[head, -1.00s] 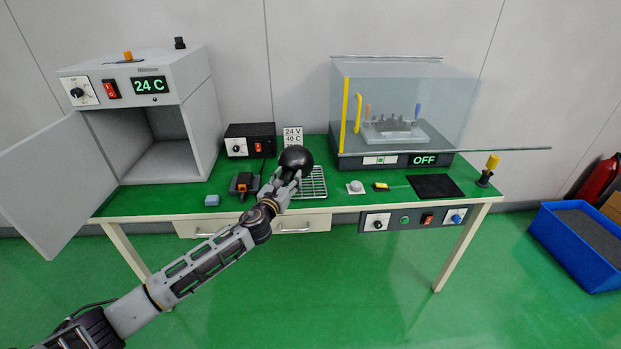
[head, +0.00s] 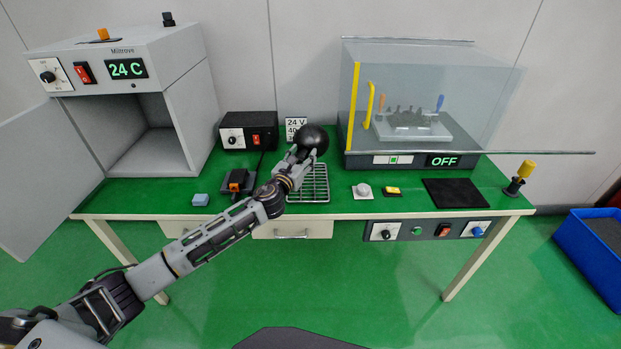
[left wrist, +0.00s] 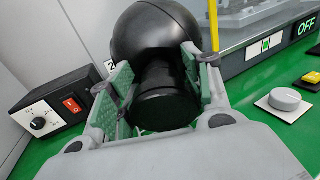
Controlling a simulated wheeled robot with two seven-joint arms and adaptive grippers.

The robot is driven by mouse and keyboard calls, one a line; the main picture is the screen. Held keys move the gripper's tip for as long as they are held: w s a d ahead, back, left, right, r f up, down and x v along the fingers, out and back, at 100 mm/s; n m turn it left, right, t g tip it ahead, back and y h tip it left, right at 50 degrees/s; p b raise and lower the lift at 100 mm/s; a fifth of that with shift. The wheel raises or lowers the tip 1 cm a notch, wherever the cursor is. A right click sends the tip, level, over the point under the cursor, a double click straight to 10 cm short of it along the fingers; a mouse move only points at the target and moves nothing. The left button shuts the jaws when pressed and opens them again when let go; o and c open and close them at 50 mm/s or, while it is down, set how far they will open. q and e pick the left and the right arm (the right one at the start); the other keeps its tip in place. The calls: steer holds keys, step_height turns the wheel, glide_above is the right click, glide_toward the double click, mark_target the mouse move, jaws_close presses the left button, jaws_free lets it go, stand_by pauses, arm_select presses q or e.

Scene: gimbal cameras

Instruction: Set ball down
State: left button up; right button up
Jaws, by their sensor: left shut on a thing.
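The black ball (head: 313,138) is held above the green bench, over the back part of the wire rack (head: 312,183). In the left wrist view the ball (left wrist: 155,35) sits on a black cylindrical neck (left wrist: 166,95). My left gripper (head: 302,158) is shut on this neck, with a green-padded finger on each side in the left wrist view (left wrist: 160,92). The arm hides part of the rack's left side. My right gripper does not show.
An open oven (head: 150,110) stands at the left and a clear-hooded unit (head: 420,100) at the right.

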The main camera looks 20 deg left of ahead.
arm_select(q)
steer(key=shift+r, duration=0.2)
steer(key=shift+f, duration=0.1)
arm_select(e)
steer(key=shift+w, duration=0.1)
